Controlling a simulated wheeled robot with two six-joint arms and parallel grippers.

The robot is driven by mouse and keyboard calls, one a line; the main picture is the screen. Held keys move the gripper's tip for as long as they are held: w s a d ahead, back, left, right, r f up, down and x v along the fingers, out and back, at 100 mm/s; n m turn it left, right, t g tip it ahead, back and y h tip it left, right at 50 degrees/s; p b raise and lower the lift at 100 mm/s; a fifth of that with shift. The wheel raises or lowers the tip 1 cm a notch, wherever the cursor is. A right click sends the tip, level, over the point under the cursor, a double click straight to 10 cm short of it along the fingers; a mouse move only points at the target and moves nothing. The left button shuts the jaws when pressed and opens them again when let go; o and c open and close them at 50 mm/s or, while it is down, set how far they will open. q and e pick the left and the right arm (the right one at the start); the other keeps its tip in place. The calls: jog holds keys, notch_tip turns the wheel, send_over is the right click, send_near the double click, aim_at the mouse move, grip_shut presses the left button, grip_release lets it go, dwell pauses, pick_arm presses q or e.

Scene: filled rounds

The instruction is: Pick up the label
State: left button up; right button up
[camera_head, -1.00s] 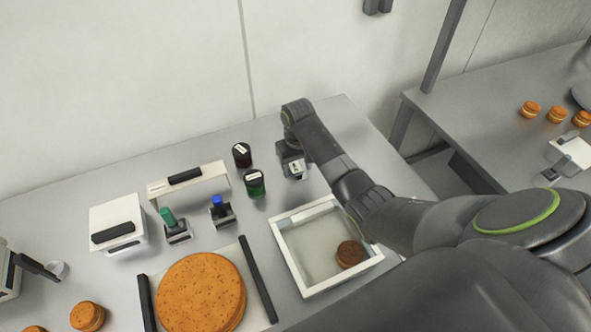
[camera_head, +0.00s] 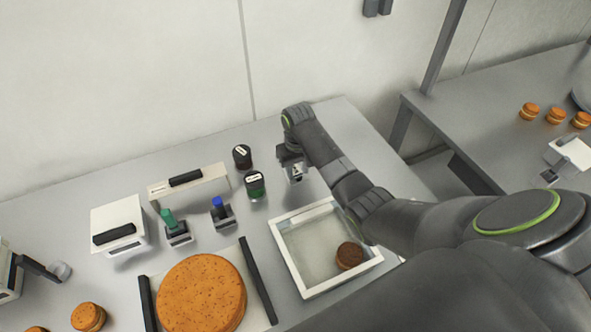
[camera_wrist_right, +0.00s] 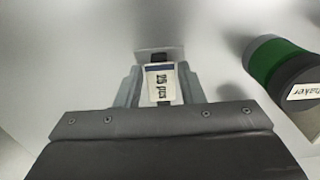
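The label is a small white tag with dark print reading "25 pcs" (camera_wrist_right: 161,83). It stands between the fingers of my right gripper (camera_wrist_right: 160,88) in the right wrist view, with narrow gaps seeming to show at its sides. A pale plate and a dark part show behind it. In the head view the label (camera_head: 297,173) is a small light patch at the tip of my right gripper (camera_head: 292,168), low over the back right of the table. My left gripper is out of view.
A green-banded jar (camera_head: 255,184) and a dark jar (camera_head: 242,157) stand left of my right gripper. A white-rimmed tray (camera_head: 289,262) holding a brown round (camera_head: 350,255) lies in front. Green-handled (camera_head: 168,219) and blue-handled (camera_head: 218,203) stamps stand further left, near a large orange round (camera_head: 201,292).

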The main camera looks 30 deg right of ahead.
jog(key=shift+c, duration=1.3)
